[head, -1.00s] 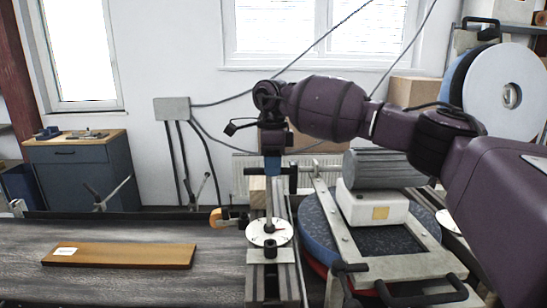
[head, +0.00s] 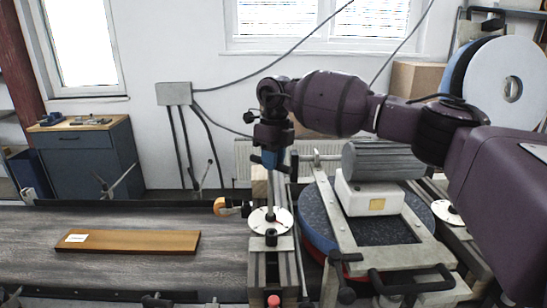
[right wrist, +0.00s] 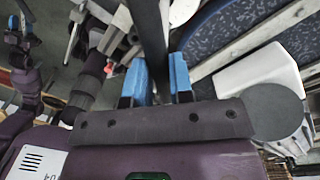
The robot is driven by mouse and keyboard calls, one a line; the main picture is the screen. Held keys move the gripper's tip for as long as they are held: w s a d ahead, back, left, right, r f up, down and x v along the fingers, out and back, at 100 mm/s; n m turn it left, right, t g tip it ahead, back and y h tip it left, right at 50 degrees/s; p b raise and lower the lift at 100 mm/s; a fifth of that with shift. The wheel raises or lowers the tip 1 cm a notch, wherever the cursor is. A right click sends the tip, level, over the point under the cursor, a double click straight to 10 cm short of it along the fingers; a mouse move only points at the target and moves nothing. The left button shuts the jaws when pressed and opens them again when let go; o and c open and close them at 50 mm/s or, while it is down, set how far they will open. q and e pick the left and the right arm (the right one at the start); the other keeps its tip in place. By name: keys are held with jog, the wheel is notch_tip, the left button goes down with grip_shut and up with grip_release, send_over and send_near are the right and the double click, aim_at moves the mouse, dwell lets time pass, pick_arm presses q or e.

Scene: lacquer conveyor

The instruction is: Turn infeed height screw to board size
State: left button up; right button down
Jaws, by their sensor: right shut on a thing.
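My right gripper (head: 270,160), with blue fingers, is shut on the dark handle at the top of the infeed height screw, above the round white dial (head: 281,217). In the right wrist view the blue fingers of the right gripper (right wrist: 160,78) stand either side of a dark bar (right wrist: 148,30). A brown board (head: 130,241) with a white label lies flat on the belt (head: 100,270), left of the dial. What looks like my left gripper (right wrist: 18,35) shows small at the left edge of the right wrist view; its jaws are unclear.
Right of the screw are the machine's round blue-edged table (head: 315,215), a grey motor (head: 382,161) and a metal frame. An orange knob (head: 221,206) sticks out left of the screw. A blue cabinet (head: 85,160) stands at the back left.

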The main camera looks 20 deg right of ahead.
jog(key=shift+r, duration=0.15)
dwell(0.3)
jog(key=c, duration=1)
grip_release()
jog(key=r, duration=0.7)
jog(key=r+b, duration=0.1)
jog(key=r, duration=0.2)
jog(key=shift+w+d+r, duration=0.2)
jog(key=shift+d+r, duration=0.1)
jog(key=shift+r, duration=0.05)
